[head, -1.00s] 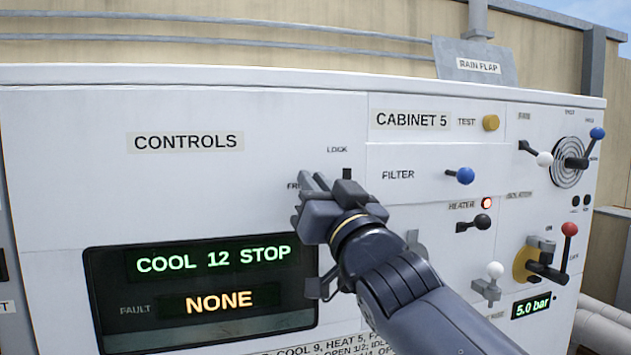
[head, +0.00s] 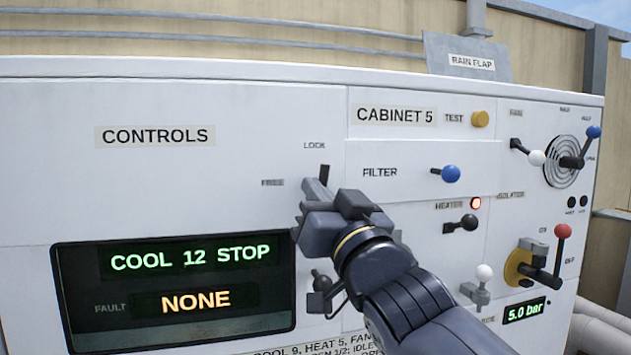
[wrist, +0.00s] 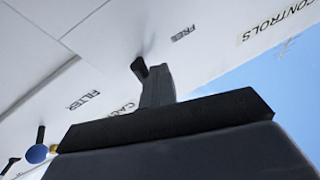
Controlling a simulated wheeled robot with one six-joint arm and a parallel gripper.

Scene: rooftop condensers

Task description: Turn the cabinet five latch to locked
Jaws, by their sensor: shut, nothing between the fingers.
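The cabinet five latch (head: 324,172) is a small dark handle on the white panel, just below the LOCK label (head: 315,146) and right of the FREE label (head: 273,183). Its visible end stands upright towards LOCK; its lower part and pivot are hidden behind my gripper. My gripper (head: 316,188) is shut and empty, its fingertips close beside the latch on its left. In the wrist view the shut fingers (wrist: 157,88) overlap a black piece (wrist: 139,68) that looks like the latch. I cannot tell whether they touch.
A display (head: 180,285) reads COOL 12 STOP and NONE at lower left. Right of my gripper are the blue filter knob (head: 451,174), the black heater lever (head: 468,222), a white-knobbed lever (head: 484,273) and the red-handled isolator (head: 563,232). The panel left of FREE is clear.

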